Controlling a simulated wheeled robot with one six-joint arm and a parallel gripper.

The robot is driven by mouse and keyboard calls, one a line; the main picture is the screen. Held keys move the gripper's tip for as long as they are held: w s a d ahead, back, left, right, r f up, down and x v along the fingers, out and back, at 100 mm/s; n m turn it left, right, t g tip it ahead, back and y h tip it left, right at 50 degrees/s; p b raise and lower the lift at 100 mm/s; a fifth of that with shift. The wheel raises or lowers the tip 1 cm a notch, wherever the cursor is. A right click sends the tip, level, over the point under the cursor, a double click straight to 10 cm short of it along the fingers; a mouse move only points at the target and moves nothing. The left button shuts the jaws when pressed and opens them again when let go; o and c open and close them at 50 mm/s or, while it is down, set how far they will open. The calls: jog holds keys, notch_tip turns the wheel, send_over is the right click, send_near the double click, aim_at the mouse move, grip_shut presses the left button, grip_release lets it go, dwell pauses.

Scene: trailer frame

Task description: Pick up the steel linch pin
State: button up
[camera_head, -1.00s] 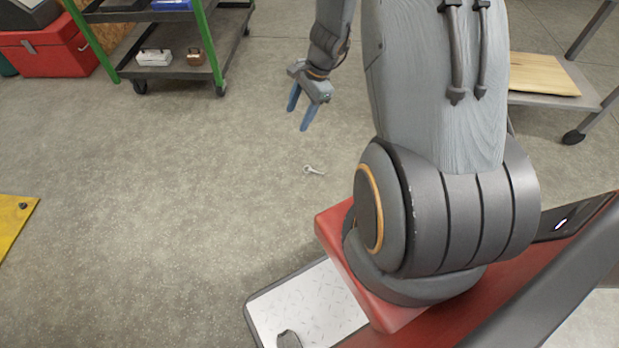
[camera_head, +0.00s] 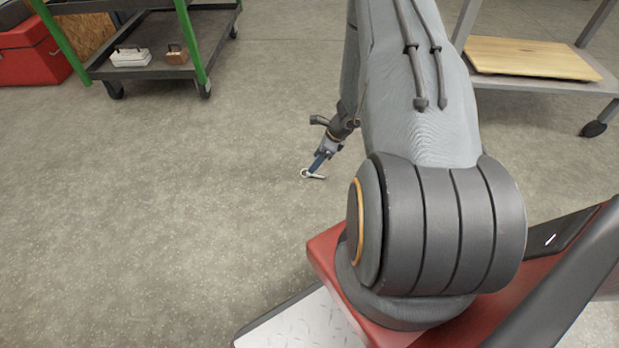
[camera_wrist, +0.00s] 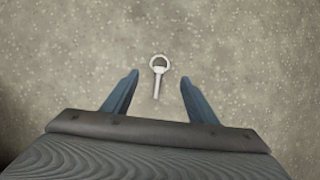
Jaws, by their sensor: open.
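The steel linch pin (camera_head: 313,175) lies on the concrete floor, a small silvery pin with a ring at one end. In the wrist view the linch pin (camera_wrist: 158,76) has its ring away from my gripper and its shank pointing back toward it. My gripper (camera_wrist: 159,78) is open, with one blue finger on each side of the pin and a gap to both. In the head view my gripper (camera_head: 317,168) points down close to the pin and partly overlaps it. The exact height of the fingertips above the floor is hard to tell.
The floor around the pin is clear.

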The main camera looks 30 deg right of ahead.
jog(key=shift+b+x, duration=2.1)
jog(key=shift+x, duration=1.45)
jog(key=shift+s+r, duration=0.1)
jog(key=c, duration=1.1)
notch_tip(320, 180, up, 10)
jog(key=p, duration=0.5)
